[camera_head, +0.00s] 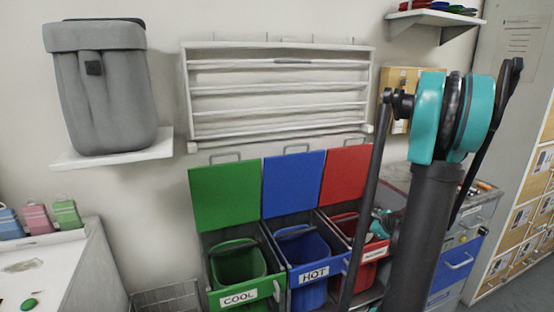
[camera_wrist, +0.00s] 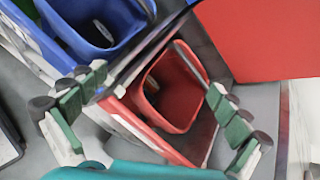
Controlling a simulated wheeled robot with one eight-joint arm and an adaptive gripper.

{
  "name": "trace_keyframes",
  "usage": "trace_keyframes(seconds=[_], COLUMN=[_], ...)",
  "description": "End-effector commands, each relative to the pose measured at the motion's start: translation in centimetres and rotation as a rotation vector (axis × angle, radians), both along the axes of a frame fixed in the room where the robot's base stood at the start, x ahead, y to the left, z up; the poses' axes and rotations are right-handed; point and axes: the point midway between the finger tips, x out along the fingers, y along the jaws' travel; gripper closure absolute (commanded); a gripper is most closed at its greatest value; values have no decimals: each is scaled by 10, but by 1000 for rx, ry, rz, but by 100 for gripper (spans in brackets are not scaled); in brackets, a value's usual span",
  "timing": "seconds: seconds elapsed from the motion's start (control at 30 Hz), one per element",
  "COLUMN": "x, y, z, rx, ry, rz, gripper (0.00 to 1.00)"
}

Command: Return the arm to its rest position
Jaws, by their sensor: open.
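My gripper (camera_wrist: 157,86) is open, with its two green-padded fingers spread apart in the wrist view. In the head view my arm rises at the right, with a dark upright link and a teal joint on top. It hides part of the red bin's front. A teal part of my wrist shows behind the dark links, close to the red bin; the fingertips are hidden there.
A green bin (camera_head: 238,262) labelled COOL and a blue bin (camera_head: 303,250) labelled HOT stand left of the red one, lids raised. A grey container (camera_head: 102,95) sits on a wall shelf. A drawer cabinet (camera_head: 462,255) stands close behind my arm. A white counter (camera_head: 62,262) is at left.

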Motion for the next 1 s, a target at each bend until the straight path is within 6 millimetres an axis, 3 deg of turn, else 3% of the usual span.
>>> trace_keyframes(seconds=[0.03,0.1,0.4,0.7,0.83,1.0], x=[-12,-30,-122,-210,-229,-238], y=[22,45,114,132,130,127], z=[1,0,-10,-26,-30,-32], rx=[-93,-235,-806,-1276,-1386,-1441], ry=[3,2,-28,-84,-100,-106], rz=[89,220,827,1439,1603,1686], gripper=[0,0,0,0,0,0])
